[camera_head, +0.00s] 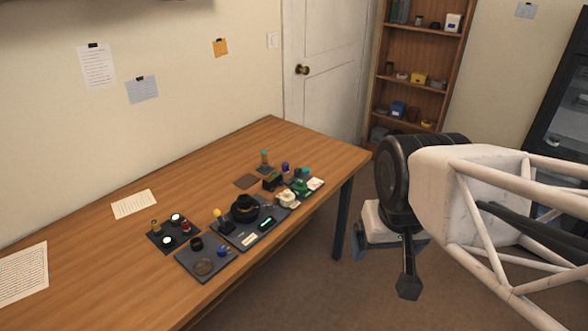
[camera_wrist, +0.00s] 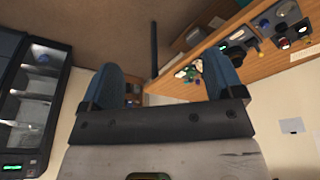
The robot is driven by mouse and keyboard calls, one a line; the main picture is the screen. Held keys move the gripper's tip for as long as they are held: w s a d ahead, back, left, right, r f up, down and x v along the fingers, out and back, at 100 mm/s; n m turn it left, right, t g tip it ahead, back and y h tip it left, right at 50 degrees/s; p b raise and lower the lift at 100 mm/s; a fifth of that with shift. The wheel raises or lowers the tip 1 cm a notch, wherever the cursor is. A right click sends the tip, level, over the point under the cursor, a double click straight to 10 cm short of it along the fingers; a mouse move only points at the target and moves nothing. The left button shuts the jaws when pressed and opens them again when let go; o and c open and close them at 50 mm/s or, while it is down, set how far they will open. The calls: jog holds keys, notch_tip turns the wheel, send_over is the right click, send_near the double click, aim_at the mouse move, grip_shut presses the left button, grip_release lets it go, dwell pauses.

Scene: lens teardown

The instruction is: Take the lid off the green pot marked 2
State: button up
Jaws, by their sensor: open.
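A small green item (camera_head: 299,187), likely the green pot, sits among the parts near the right end of the wooden table in the head view. A small green patch (camera_wrist: 188,73) also shows beside my right finger in the wrist view. The mark 2 and the lid are too small to make out. My gripper (camera_head: 392,246) is off the table's right end, well apart from the pot. In the wrist view its two blue fingers (camera_wrist: 163,85) are wide apart with nothing between them.
Dark trays (camera_head: 205,266) with a black lens part (camera_head: 245,207), small pots and tools lie along the front of the wooden table (camera_head: 110,265). A shelf (camera_head: 415,75) stands behind.

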jog(key=w+a+r+m, duration=0.15)
jog(key=w+m, duration=0.35)
jog(key=w, duration=1)
jog(key=m+g, duration=0.3)
jog(key=m, duration=0.9)
send_over(300, 181)
jog(key=f, duration=2.1)
jog(key=shift+s+d, duration=0.15)
jog(key=shift+s, duration=0.1)
jog(key=shift+w+f+m, duration=0.3)
jog(key=shift+w+f, duration=0.1)
jog(key=shift+f, duration=0.05)
jog(key=shift+f, duration=0.1)
jog(key=shift+f, duration=1.2)
jog(key=shift+f, duration=0.15)
